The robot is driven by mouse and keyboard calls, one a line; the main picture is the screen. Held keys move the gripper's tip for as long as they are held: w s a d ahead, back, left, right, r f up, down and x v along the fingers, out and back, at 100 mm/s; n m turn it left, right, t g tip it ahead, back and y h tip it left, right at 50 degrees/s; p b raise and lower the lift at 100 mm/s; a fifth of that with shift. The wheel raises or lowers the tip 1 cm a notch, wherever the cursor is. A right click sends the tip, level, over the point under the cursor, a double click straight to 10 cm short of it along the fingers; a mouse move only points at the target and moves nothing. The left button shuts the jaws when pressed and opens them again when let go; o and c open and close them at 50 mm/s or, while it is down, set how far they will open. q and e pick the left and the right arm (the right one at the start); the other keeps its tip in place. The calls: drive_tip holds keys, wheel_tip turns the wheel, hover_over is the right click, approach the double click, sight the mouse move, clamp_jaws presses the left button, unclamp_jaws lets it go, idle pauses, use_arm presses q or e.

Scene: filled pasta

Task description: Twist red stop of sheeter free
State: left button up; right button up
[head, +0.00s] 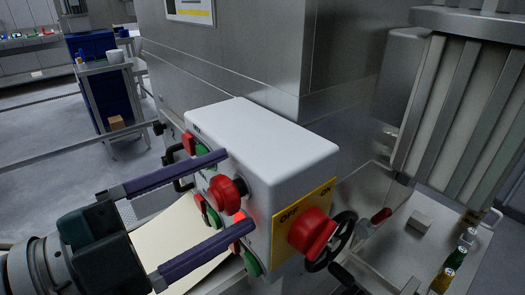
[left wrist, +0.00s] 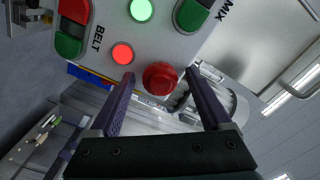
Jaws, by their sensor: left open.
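The red mushroom-shaped stop (head: 226,193) is on the left face of the white control box (head: 262,135). My left gripper (head: 236,190) is open, one finger above the stop and one below it, with gaps visible. In the left wrist view the red stop (left wrist: 160,78) shows between the open finger tips (left wrist: 160,75), apart from both. A second, larger red knob (head: 312,231) sits on a yellow OFF/ON plate on the box's front face. My right gripper is in neither view.
Red and green switches (head: 207,210) sit close beside the stop. A lit red lamp (left wrist: 123,54) is beside it in the left wrist view. A black handwheel (head: 338,242) and a tray with bottles (head: 456,257) are at the right. A pale sheet (head: 165,235) lies below my gripper.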

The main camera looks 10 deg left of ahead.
use_arm(q)
drive_tip(key=b+v, duration=0.1)
drive_tip(key=v, duration=0.9)
drive_tip(key=shift+b, duration=0.35)
drive_tip(key=shift+w, duration=0.1)
